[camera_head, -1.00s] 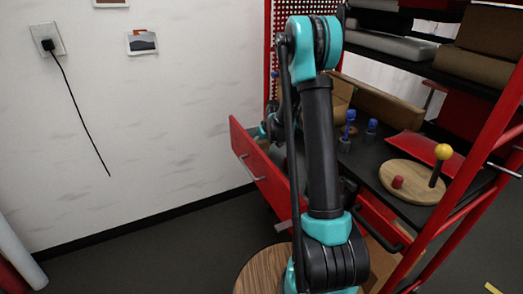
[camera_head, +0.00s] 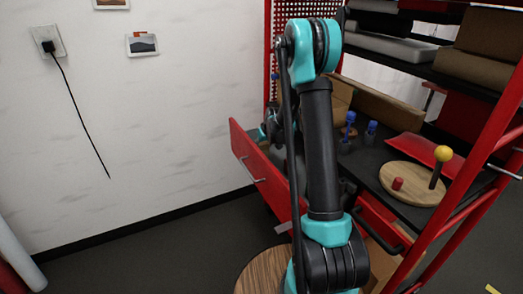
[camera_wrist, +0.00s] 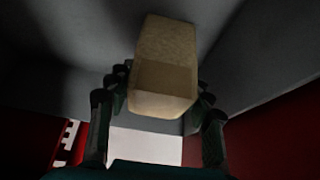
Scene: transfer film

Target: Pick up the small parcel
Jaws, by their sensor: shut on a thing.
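The small parcel (camera_wrist: 166,75) is a tan, box-shaped piece in the middle of the wrist view. My gripper (camera_wrist: 160,92) is shut on it, with dark fingers along its left and right sides. In the wrist view grey surfaces lie around the parcel and red walls show at the lower corners. In the head view my arm reaches over the open red drawer (camera_head: 262,168). There my own arm hides the gripper's fingers and the parcel. I cannot tell whether the parcel touches the surface behind it.
A dark bench top carries a round wooden board (camera_head: 413,184) with a yellow-knobbed peg, a red tray (camera_head: 427,152) and blue-topped items. Red rack posts (camera_head: 470,165) rise on the right. A round wooden top (camera_head: 262,272) is low in front.

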